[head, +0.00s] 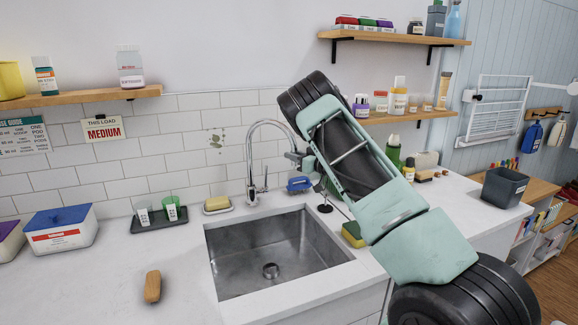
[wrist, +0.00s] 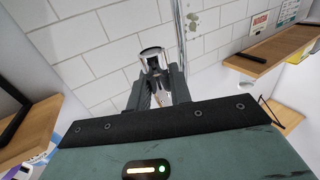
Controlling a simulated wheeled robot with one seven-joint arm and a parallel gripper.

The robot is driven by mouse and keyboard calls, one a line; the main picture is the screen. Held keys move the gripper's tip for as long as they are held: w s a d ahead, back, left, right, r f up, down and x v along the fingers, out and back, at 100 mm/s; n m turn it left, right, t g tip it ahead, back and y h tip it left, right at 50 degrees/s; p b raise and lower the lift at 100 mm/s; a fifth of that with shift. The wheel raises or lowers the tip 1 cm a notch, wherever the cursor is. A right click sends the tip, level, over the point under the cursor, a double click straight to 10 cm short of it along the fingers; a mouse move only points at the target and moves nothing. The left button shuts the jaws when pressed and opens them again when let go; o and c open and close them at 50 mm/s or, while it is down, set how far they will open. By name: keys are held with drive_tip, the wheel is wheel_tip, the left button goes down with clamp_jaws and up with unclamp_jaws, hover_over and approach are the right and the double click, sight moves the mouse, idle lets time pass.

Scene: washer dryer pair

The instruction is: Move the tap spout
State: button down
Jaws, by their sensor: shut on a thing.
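The chrome tap (head: 252,185) stands behind the sink (head: 222,262). Its curved spout (head: 267,123) arches up and over to the right, so its end is to the right of the tap's base, over the back right part of the sink. My gripper (head: 297,156) is shut on the end of the spout, reaching in from the right. In the wrist view, the spout's shiny end (wrist: 152,56) sits between the two dark fingers (wrist: 155,88). Part of the spout's end is hidden by the fingers.
A soap dish (head: 217,206) and a tray with cups (head: 159,218) stand left of the tap. A blue brush (head: 299,184) and a yellow sponge (head: 353,234) are near my arm. A shelf (head: 415,116) is on the wall behind my arm. The sink basin looks empty.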

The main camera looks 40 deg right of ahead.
drive_tip(key=shift+w+d, duration=0.35)
drive_tip(key=shift+d, duration=0.35)
drive_tip(key=c, duration=1.3)
unclamp_jaws()
drive_tip(key=s+b, duration=0.2)
drive_tip(key=s, duration=0.3)
drive_tip(key=s+d+b, duration=0.1)
drive_tip(key=s, duration=0.5)
drive_tip(key=s+d+b, duration=0.1)
drive_tip(key=s+b, duration=0.1)
drive_tip(key=s, duration=0.4)
drive_tip(key=shift+s+b, duration=0.2)
drive_tip(key=shift+b, duration=0.15)
